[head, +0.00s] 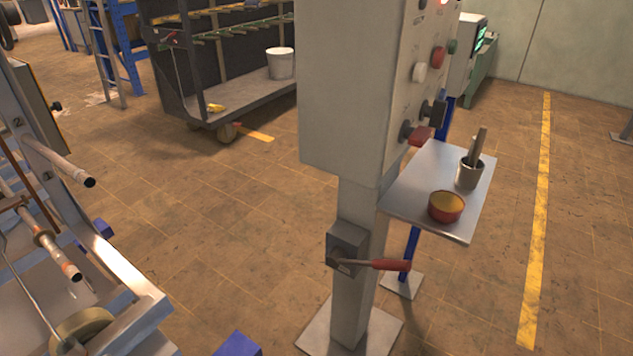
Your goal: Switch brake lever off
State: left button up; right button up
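The brake lever (375,264) sticks out from a small grey box (346,247) on the post (353,290) below the control cabinet. It has a dark metal rod and a red handle, and it points to the right, roughly level. The grey cabinet (350,90) above carries buttons and knobs on its right face, including a red button (438,57) and a white one (419,72). Neither of my grippers shows in the head view.
A small metal shelf (410,205) holds a red bowl (446,206) and a grey cup (469,174) above and right of the lever. Metal machinery (120,275) fills the left side. A wheeled cart (215,112) stands behind. Open floor lies right, along a yellow line (538,230).

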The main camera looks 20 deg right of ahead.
aim_at(338, 256)
jog(key=k, duration=0.5)
jog(key=z, duration=0.75)
jog(key=i, duration=0.75)
jog(key=u, duration=0.75)
